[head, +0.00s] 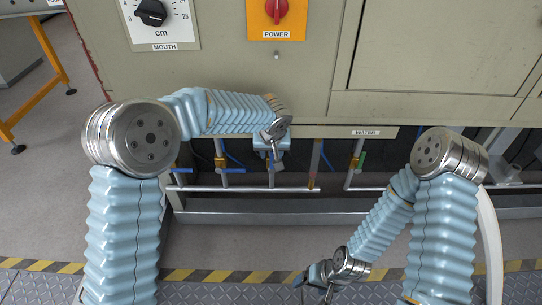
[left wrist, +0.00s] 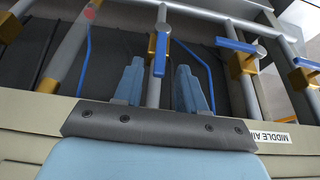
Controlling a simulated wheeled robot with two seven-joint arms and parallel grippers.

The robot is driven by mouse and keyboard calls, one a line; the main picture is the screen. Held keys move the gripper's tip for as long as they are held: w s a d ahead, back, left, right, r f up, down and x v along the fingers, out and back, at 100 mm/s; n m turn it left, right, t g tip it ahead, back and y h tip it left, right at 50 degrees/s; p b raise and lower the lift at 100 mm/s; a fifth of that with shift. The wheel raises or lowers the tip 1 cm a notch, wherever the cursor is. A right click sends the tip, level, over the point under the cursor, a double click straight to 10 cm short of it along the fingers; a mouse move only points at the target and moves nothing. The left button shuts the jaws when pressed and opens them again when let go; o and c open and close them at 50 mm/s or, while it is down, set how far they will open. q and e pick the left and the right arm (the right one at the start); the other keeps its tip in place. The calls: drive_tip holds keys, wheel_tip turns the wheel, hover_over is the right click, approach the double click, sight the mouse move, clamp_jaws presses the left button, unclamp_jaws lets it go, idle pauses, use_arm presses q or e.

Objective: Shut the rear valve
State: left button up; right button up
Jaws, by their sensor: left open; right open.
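In the left wrist view, a brass valve (left wrist: 165,36) with a blue lever (left wrist: 160,54) sits on a grey pipe. The lever lies along the pipe, between my left gripper's fingers (left wrist: 158,72), with gaps on both sides. The left gripper is open; it also shows in the head view (head: 268,152), below the panel, where it hides this valve. No label for this valve is readable, so I cannot tell whether it is the rear one. My right gripper (head: 325,289) is low at the bottom of the head view, away from the valves; its fingers are hardly visible.
A neighbouring valve (left wrist: 242,65), near a partly cut "MIDDLE AI..." label (left wrist: 272,135), has its blue lever across the pipe. A green-lever valve (head: 357,161) stands under the WATER label (head: 366,133). A horizontal pipe (head: 240,189) runs below the valves. The floor in front is clear.

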sight(272, 154)
use_arm(q)
drive_tip(key=x, duration=0.4)
drive_tip(key=shift+f, duration=0.1)
clamp_jaws()
